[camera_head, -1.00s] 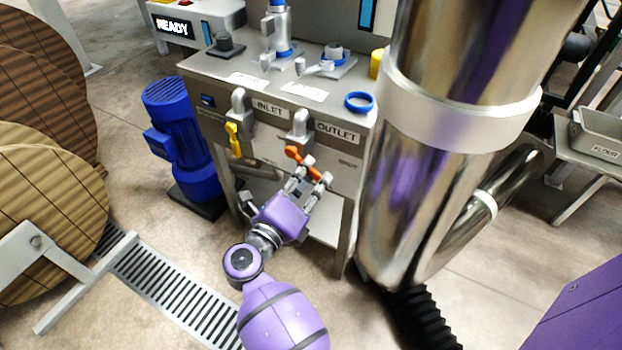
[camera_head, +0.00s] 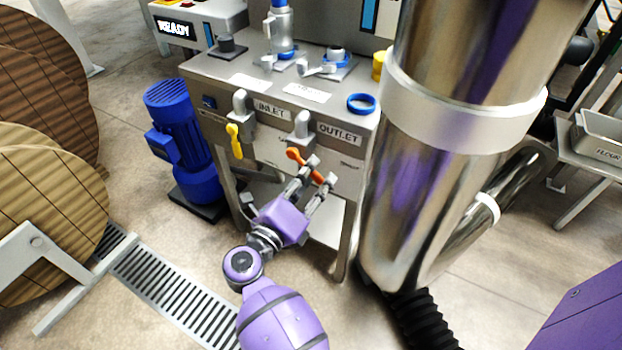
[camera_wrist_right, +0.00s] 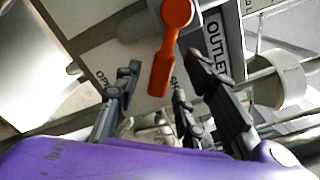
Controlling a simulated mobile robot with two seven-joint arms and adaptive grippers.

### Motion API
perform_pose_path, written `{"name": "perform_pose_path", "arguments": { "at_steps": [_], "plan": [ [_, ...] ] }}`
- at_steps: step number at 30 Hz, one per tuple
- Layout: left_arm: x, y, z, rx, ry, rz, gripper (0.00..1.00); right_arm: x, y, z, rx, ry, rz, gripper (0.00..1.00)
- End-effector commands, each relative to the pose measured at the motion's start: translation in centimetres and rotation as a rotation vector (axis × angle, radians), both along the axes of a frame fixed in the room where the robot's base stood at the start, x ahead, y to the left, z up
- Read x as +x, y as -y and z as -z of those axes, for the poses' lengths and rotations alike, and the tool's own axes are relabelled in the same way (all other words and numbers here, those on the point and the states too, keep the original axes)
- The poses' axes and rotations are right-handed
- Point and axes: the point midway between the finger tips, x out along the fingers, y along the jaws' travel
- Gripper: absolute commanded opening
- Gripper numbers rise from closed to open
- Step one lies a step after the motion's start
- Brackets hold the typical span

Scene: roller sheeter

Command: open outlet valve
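The outlet valve has an orange handle (camera_head: 298,156) on the front panel, under the OUTLET label (camera_head: 339,134). The handle slants down to the right, towards the right-hand marking on the panel. My right gripper (camera_head: 323,171) is in front of the handle's lower end, fingers apart. In the right wrist view the orange handle (camera_wrist_right: 166,62) hangs between the spread fingers of the gripper (camera_wrist_right: 168,82), with visible gaps at its sides. Part of a panel marking is hidden behind the handle. My left gripper is not in view.
The yellow inlet handle (camera_head: 235,141) hangs left of the outlet. A large steel cylinder (camera_head: 430,200) stands close on the right. A blue motor (camera_head: 180,140) is left of the cabinet, and a blue ring (camera_head: 361,103) lies on its top. Floor in front is open.

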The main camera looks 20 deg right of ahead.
Motion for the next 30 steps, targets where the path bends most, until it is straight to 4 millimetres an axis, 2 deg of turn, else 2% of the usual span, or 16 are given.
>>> {"name": "perform_pose_path", "arguments": {
  "at_steps": [5,18,24,30],
  "plan": [
    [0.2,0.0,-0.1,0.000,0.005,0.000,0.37,-0.9,-1.1,0.1,0.002,-0.003,-0.001,0.37],
    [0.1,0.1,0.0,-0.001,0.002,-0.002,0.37,-6.2,-8.0,0.1,0.002,-0.003,-0.001,0.37],
    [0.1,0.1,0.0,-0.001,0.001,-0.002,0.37,-7.3,-9.3,0.0,0.001,-0.001,-0.001,0.37],
    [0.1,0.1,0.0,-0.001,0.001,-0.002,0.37,-7.4,-9.5,0.0,0.000,0.000,0.000,0.37]
  ]
}}
